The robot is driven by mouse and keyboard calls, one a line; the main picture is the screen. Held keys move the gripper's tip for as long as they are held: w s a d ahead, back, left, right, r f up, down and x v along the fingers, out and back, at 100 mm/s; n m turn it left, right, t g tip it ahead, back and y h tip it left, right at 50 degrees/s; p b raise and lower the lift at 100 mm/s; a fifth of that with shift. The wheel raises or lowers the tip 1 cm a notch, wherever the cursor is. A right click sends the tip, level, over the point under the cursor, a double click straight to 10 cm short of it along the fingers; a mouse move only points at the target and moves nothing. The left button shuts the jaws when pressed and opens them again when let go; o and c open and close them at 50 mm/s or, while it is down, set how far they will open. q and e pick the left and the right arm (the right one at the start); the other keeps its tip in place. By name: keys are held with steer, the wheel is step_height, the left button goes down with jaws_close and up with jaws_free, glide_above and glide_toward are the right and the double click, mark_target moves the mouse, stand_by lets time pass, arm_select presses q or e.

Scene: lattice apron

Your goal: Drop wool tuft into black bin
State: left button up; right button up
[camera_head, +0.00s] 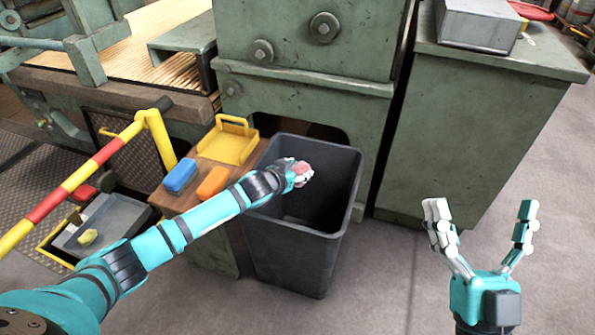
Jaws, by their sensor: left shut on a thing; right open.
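The black bin (300,262) stands on the floor in the middle, open at the top. My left gripper (301,174) is over the bin's mouth, shut on a small pinkish-red wool tuft (302,168). The gripper's fingers partly cover the tuft. My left arm crosses above the bin's left rim. My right gripper (482,222) is open and empty at the right, apart from the bin, with its fingers pointing up in the picture.
A small wooden table (207,172) left of the bin bears a blue block (180,175), an orange block (213,182) and a yellow tray (229,142). A red-and-yellow rail (80,178) is at the left. Green machinery (310,60) stands behind, a green cabinet (455,130) at right.

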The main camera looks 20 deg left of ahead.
arm_select(q)
steer(key=shift+f, duration=0.2)
arm_select(e)
steer(key=shift+s+d+r+t+y, duration=0.1)
steer(key=shift+s+r+t+y, duration=0.4)
steer(key=shift+s+r+t, duration=0.25)
arm_select(q)
steer(key=o, duration=1)
steer(key=shift+c, duration=0.2)
steer(key=v, duration=1.2)
steer(key=shift+f, duration=0.1)
